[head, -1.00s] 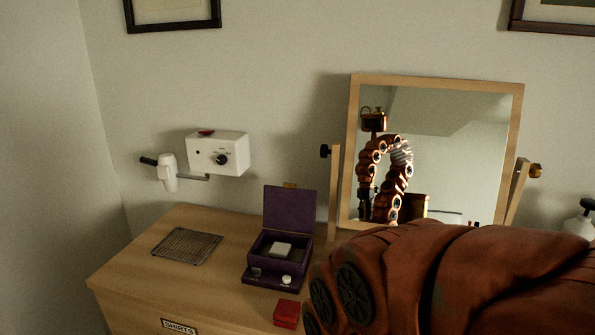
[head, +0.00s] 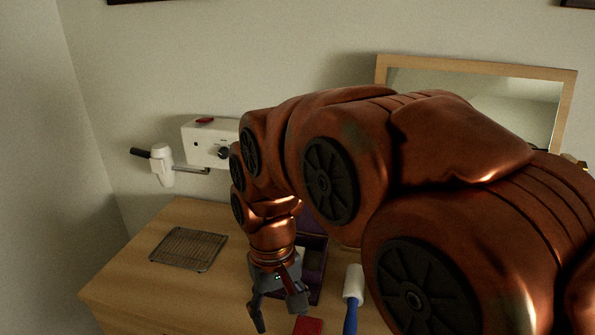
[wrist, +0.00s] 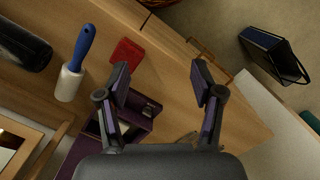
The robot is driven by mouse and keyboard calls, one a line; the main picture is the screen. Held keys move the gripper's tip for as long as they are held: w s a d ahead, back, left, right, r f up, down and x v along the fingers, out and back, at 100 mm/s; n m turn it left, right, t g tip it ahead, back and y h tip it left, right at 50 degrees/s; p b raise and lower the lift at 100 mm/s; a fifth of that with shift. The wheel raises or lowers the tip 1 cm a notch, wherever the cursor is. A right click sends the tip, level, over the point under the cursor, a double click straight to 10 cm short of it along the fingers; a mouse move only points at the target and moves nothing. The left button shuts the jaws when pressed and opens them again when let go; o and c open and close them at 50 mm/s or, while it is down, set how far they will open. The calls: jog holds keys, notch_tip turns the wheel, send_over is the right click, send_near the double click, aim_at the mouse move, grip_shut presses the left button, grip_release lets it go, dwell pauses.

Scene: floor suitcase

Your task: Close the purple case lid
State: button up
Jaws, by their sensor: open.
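The purple case (head: 314,268) sits on the wooden dresser top, mostly hidden behind my arm and gripper in the head view. A purple patch of its raised lid (head: 312,222) shows past my arm; its exact angle is hidden. My gripper (head: 278,312) hangs low in front of the case with its fingers apart and empty. In the wrist view the spread fingers of my gripper (wrist: 162,82) show, and the open purple case (wrist: 146,112) is partly behind the left finger. I cannot tell whether a finger touches it.
A red box (head: 308,326) and a lint roller (head: 353,285) with a blue handle lie near the case. A wire rack (head: 188,248) lies at the left. A mirror (head: 470,66) stands behind my arm. A white wall unit (head: 200,146) hangs at the back.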

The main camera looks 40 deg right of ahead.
jog(key=w+d+r+m+p, duration=0.2)
jog(key=w+d+r, duration=0.3)
jog(key=w, duration=0.4)
jog(key=w+d+r+m+p, duration=0.2)
jog(key=w+d+r, duration=0.3)
jog(key=w, duration=0.4)
jog(key=w+d+m+p, duration=0.1)
jog(key=w+d, duration=0.2)
jog(key=d, duration=0.2)
jog(key=w+d+m+t+p, duration=0.1)
jog(key=w+d+p, duration=0.1)
jog(key=w+d, duration=0.2)
jog(key=w+d+r+m+p, duration=0.1)
jog(key=w+d, duration=0.3)
jog(key=d, duration=0.3)
jog(key=shift+w+d+m, duration=0.1)
jog(key=shift+d+m, duration=0.05)
jog(key=shift+m, duration=0.25)
jog(key=shift+f+p, duration=1.6)
jog(key=shift+f, duration=2.1)
grip_shut()
